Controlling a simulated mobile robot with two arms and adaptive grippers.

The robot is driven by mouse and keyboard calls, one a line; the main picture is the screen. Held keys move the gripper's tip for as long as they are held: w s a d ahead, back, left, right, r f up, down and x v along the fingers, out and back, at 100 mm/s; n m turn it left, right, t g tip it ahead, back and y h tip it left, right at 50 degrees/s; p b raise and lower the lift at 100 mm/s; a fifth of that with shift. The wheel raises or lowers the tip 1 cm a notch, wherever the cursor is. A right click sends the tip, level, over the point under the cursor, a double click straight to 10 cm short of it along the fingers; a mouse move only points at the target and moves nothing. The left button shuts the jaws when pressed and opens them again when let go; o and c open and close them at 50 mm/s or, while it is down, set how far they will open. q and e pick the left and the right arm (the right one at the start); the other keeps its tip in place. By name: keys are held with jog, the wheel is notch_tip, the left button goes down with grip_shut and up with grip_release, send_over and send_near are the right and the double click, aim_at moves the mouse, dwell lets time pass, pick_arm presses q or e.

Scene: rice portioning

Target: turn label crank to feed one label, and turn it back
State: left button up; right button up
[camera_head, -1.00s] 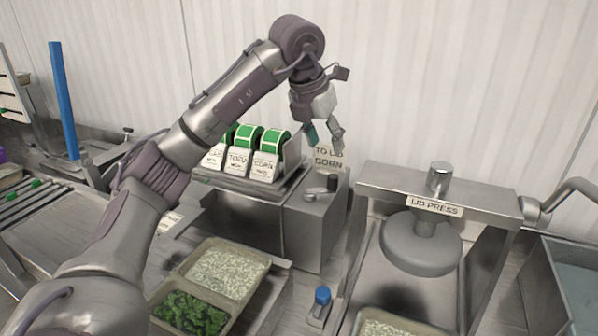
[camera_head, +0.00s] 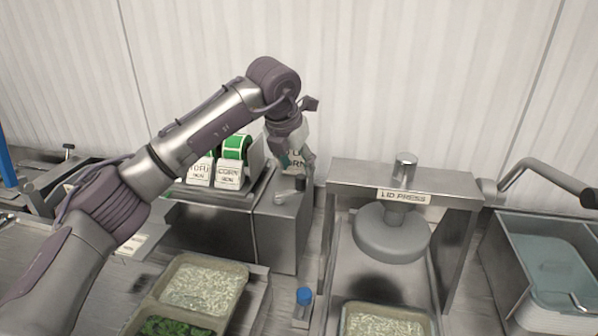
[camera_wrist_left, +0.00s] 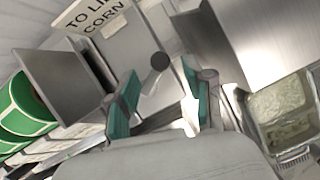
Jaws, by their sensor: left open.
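The label crank is a small metal arm with a dark knob (camera_head: 300,183) on top of the steel label dispenser box (camera_head: 278,230). My left gripper (camera_head: 297,163) is open just above the crank, pointing down, with nothing between its fingers. In the left wrist view the gripper (camera_wrist_left: 158,100) shows its two teal-padded fingers apart, and the dark knob (camera_wrist_left: 160,62) appears between and beyond them. I cannot tell whether the fingers touch it. Green label rolls (camera_head: 236,147) stand on the dispenser to the left, partly hidden by my arm. My right gripper is out of view.
A sign (camera_wrist_left: 97,15) reading "TO LID CORN" stands behind the crank. The lid press (camera_head: 392,235) is to the right, with a rice tray under it.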

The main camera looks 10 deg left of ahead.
aim_at(301, 177)
pick_arm(q)
jog(key=shift+p+x, duration=0.6)
jog(key=shift+x, duration=2)
grip_shut()
